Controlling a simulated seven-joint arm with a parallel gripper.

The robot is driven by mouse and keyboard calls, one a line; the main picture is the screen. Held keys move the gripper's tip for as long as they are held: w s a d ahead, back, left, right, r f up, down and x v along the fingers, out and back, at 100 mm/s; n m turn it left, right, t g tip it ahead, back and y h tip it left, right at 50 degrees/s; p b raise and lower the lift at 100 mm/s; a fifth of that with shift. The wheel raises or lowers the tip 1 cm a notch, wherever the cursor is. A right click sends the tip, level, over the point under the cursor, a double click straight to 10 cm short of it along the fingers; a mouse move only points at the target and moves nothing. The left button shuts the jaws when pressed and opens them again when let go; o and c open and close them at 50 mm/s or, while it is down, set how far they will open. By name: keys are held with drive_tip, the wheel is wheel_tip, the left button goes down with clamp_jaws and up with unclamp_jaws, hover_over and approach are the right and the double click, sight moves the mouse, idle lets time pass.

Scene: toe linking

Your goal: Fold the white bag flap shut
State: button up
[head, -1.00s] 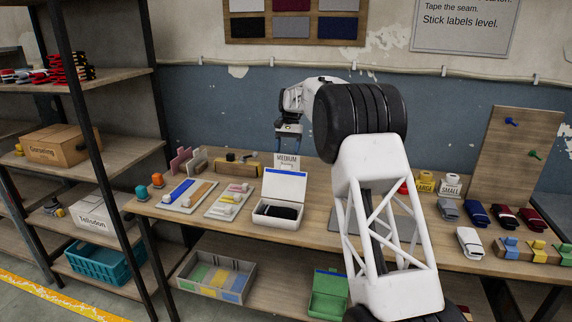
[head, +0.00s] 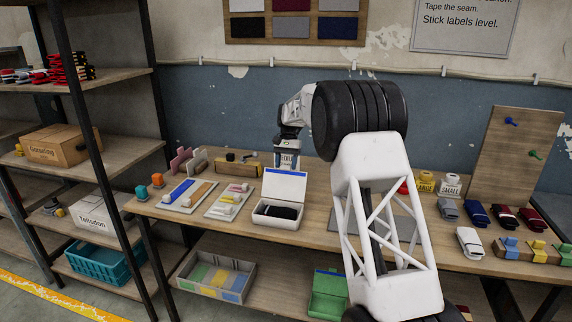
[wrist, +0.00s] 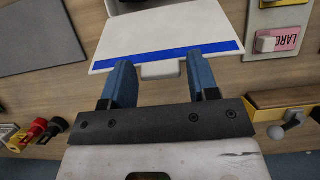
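The white bag (head: 272,222), box-like in shape, stands on the table with a dark folded item (head: 281,212) in its opening. Its white flap (head: 283,186) stands up at the back, with a blue strip along the top edge. The flap (wrist: 165,33) also shows in the wrist view, with a small pale tab (wrist: 160,70) at its edge. My gripper (head: 287,166) is just behind the flap's top edge, pointing down. In the wrist view my gripper (wrist: 159,64) is open, its two blue fingers apart near the strip and tab. Whether they touch the flap I cannot tell.
Sample boards (head: 187,195) and a yellow-and-dark block (head: 237,169) lie to the left. A grey mat (head: 402,226) and folded socks (head: 470,242) are to the right, partly behind my arm. Table in front of the bag is mostly clear.

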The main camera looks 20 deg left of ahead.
clamp_jaws()
